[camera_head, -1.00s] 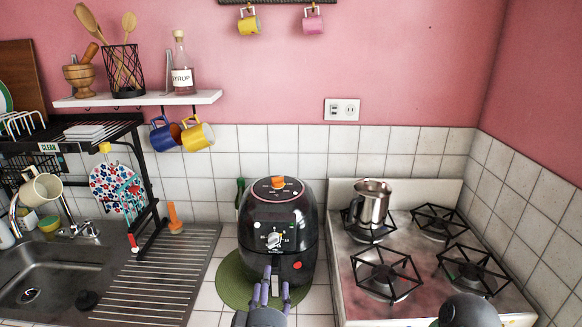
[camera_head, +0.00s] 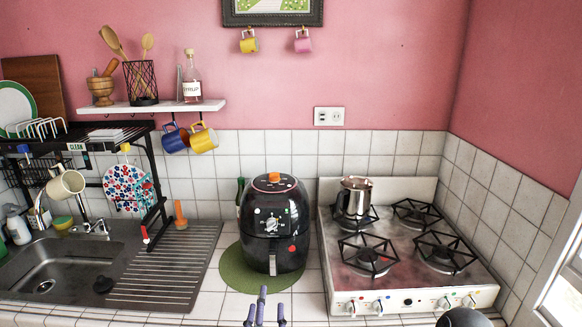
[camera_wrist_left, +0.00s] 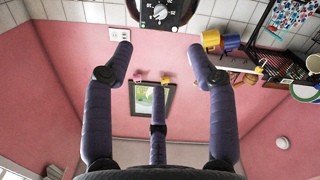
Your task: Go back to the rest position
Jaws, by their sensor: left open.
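My left gripper (camera_head: 264,312) shows at the bottom middle of the head view, in front of the black air fryer (camera_head: 273,225) and apart from it. Its purple fingers are spread and empty. In the left wrist view the open fingers (camera_wrist_left: 160,75) frame the pink wall, with the air fryer's dial front (camera_wrist_left: 163,12) at the top edge. The air fryer stands upright on a round green mat (camera_head: 233,276). A dark rounded part at the bottom right of the head view looks like part of my right arm; its fingers do not show.
A stove (camera_head: 352,300) with a metal pot (camera_head: 354,200) stands to the right. A sink (camera_head: 50,268) and a ribbed drainboard (camera_head: 165,275) are to the left. Mugs hang below the white shelf (camera_head: 180,105). Tiled counter shows around the mat.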

